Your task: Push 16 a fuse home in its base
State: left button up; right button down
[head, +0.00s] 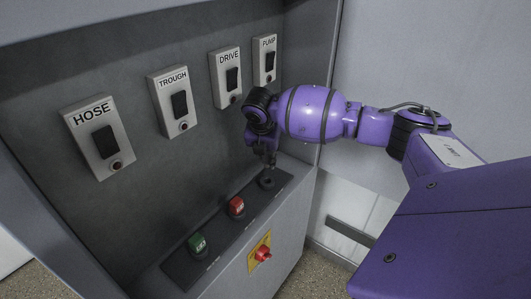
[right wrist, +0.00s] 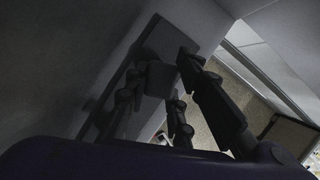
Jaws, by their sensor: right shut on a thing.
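My right gripper (head: 270,160) points down over the far end of the ledge, just above a black base (head: 267,182). In the right wrist view its fingers (right wrist: 158,90) close around a dark block (right wrist: 160,78), which I take for the fuse; its colour and marking are too dark to read. The fingers hide most of it in the head view. I cannot tell how deep it sits in the base. A red piece (head: 236,206) and a green piece (head: 198,243) stand in the same black strip; their lettering is unreadable. My left gripper is not in view.
Switches marked HOSE (head: 104,142), TROUGH (head: 179,104), DRIVE (head: 231,79) and PUMP (head: 269,55) line the back panel behind the ledge. A red knob on a yellow plate (head: 255,262) sits on the front face. The cabinet's side wall stands close beyond the gripper.

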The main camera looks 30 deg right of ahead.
aim_at(266, 164)
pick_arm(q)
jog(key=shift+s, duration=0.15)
pick_arm(e)
jog(key=shift+r, duration=0.1)
notch_tip(266, 164, down, 2)
jog(key=shift+f, duration=0.1)
notch_tip(266, 164, down, 2)
jog(key=shift+f+b, duration=0.25)
jog(key=shift+b, duration=0.15)
jog(key=shift+f, duration=0.65)
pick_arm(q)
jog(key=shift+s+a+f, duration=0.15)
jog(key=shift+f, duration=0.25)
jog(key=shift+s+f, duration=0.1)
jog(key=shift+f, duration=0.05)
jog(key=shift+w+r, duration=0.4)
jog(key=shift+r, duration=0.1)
pick_arm(e)
jog(key=shift+r, duration=0.1)
